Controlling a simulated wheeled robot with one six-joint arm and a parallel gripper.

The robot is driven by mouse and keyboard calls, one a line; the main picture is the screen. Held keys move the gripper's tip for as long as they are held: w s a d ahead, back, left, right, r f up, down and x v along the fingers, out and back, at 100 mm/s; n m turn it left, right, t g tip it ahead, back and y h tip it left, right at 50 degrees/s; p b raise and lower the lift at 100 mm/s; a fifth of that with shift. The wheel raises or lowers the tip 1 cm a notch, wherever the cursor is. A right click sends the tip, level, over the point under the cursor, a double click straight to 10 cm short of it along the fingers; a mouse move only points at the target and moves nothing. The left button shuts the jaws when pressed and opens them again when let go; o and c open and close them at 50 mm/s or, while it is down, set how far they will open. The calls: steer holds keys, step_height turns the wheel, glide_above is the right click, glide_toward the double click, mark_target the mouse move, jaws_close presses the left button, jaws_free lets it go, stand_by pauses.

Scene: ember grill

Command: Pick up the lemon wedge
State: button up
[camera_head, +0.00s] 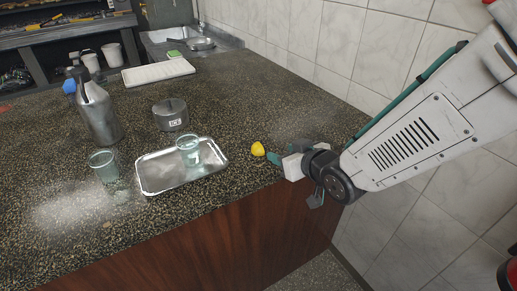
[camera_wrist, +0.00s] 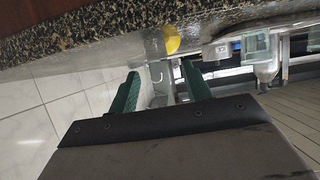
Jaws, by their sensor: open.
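The lemon wedge (camera_head: 258,149) is small and yellow. It lies on the speckled counter (camera_head: 235,90) just right of the metal tray, near the counter's front right part. My gripper (camera_head: 276,155) is beside it on the right, low over the counter, with its green fingers pointing towards it. In the wrist view the lemon wedge (camera_wrist: 172,45) shows beyond the fingertips and off to one side. The gripper (camera_wrist: 160,72) is open there, with nothing between its two green fingers.
A metal tray (camera_head: 160,181) holds a glass (camera_head: 188,152). Another glass (camera_head: 104,166), a steel bottle (camera_head: 100,115) and a round grey container (camera_head: 170,114) stand to the left. A white board (camera_head: 158,72) and a sink (camera_head: 190,43) are behind. A tiled wall (camera_head: 345,45) bounds the right side.

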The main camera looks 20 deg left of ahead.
mark_target(259, 149)
steer(key=shift+s+a+f+n+y, duration=0.15)
steer(key=shift+a+f+y, duration=0.1)
steer(key=shift+a, duration=0.35)
steer(key=shift+s+a+f+n+y, duration=0.1)
steer(key=shift+a+f+n+y, duration=0.1)
steer(key=shift+a, duration=0.4)
steer(key=x, duration=0.7)
steer(key=shift+s+f, duration=0.1)
steer(key=shift+f, duration=0.1)
steer(key=shift+c, duration=0.3)
steer(key=c, duration=1)
